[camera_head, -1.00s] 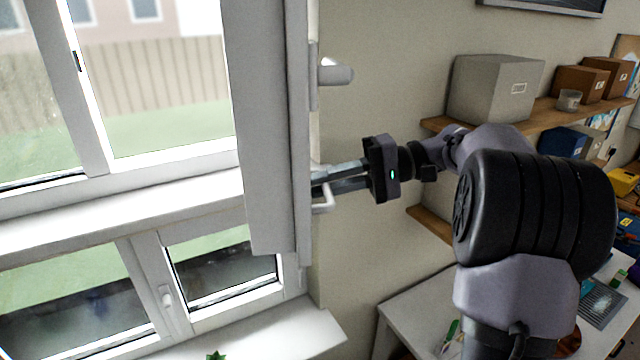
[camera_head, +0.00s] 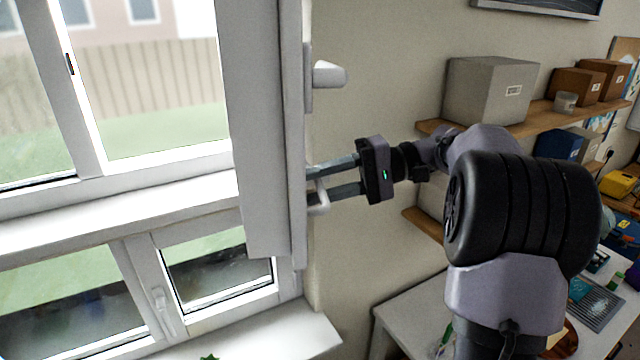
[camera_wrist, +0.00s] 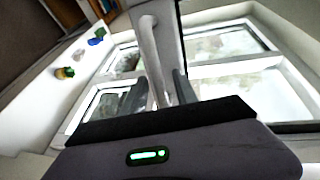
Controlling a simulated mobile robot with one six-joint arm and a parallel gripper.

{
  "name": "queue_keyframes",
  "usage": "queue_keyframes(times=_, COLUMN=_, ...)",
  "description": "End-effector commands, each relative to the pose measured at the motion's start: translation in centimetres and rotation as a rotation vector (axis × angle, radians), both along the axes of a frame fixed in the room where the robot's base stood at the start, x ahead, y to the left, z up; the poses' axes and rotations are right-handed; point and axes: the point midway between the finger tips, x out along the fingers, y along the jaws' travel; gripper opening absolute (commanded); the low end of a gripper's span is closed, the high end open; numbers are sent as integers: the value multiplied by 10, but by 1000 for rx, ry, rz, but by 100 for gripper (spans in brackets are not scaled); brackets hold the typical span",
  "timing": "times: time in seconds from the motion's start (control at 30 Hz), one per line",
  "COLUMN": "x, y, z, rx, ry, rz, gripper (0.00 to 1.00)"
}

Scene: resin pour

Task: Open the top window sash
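The top window sash (camera_head: 262,130) stands swung out into the room, seen nearly edge-on in the head view. A white lever handle (camera_head: 328,74) sticks out from its right side, and a lower white handle (camera_head: 319,204) sits further down. My gripper (camera_head: 312,183) is at the sash's right side by the lower handle, its two fingers spread apart. In the wrist view, my gripper (camera_wrist: 158,90) has one finger on each side of a white bar (camera_wrist: 155,55), with gaps visible. Whether either finger touches the bar or sash is unclear.
Lower window panes (camera_head: 215,270) and a white sill (camera_head: 280,335) lie below the sash. A shelf (camera_head: 540,112) with boxes is on the wall at right, behind my arm. A white desk (camera_head: 400,310) stands at lower right. The wall between sash and shelf is clear.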

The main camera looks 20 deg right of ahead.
Motion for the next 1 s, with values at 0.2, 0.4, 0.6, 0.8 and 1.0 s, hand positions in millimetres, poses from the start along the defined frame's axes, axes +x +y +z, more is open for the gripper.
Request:
queue_keyframes(times=0.2, x=-4, y=-20, z=4, rx=0, ry=0, rz=-2, gripper=35)
queue_keyframes(times=0.4, x=-18, y=-74, z=18, rx=0, ry=2, rz=-4, gripper=35)
queue_keyframes(times=0.6, x=-29, y=-118, z=41, rx=3, ry=3, rz=-3, gripper=35)
queue_keyframes(times=0.8, x=-36, y=-145, z=45, rx=2, ry=1, rz=-1, gripper=35)
queue_keyframes(times=1.0, x=-41, y=-162, z=41, rx=1, ry=1, rz=-1, gripper=35)
